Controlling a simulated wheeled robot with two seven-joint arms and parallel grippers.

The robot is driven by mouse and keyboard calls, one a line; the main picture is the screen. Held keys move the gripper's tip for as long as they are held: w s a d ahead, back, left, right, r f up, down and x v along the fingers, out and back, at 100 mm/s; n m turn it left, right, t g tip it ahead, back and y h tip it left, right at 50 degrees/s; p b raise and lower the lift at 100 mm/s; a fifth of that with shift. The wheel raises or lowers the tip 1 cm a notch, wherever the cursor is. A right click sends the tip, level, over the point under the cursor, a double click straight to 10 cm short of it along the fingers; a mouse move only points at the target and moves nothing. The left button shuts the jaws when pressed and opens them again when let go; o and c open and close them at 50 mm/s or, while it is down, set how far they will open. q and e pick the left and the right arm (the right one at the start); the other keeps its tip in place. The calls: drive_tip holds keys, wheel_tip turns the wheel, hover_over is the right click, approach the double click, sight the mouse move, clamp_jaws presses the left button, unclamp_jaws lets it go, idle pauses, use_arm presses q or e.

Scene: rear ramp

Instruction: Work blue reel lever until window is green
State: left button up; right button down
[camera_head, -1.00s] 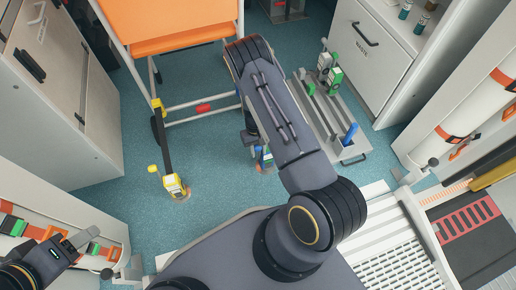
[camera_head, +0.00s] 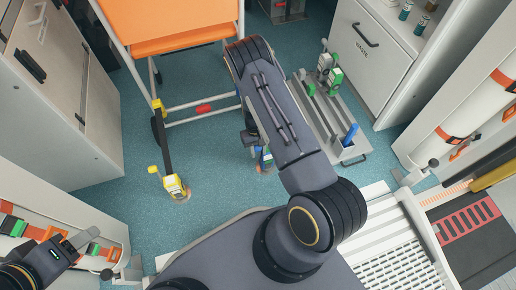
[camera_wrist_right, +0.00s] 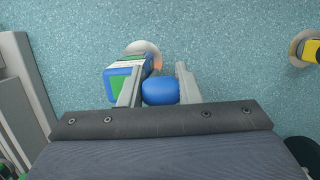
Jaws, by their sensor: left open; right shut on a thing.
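In the right wrist view, my right gripper (camera_wrist_right: 160,82) is shut on the rounded blue end of the blue reel lever (camera_wrist_right: 160,93). The blue reel (camera_wrist_right: 112,72) stands just left of and behind the fingers, with a white top, blue edges and a green patch on its near side. I cannot tell whether that patch is the window. In the head view the blue reel (camera_head: 265,158) is small and partly hidden by my right arm, which also hides the right fingers. My left gripper (camera_head: 89,243) is open and empty at the lower left.
A yellow-levered reel (camera_head: 174,187) stands on the floor to the left. An orange-topped stretcher (camera_head: 170,25) is behind it. A grey plate (camera_head: 325,115) with green and blue levers lies right of my arm. The blue floor between is clear.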

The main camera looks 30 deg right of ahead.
drive_tip(key=shift+a, duration=0.1)
idle(0.6)
drive_tip(key=c, duration=1.1)
unclamp_jaws()
drive_tip(key=shift+o, duration=0.2)
drive_tip(key=shift+r, duration=0.1)
drive_tip(key=p+v, duration=0.3)
drive_tip(key=v, duration=0.4)
drive_tip(key=shift+r, duration=0.45)
drive_tip(key=shift+c, duration=0.3)
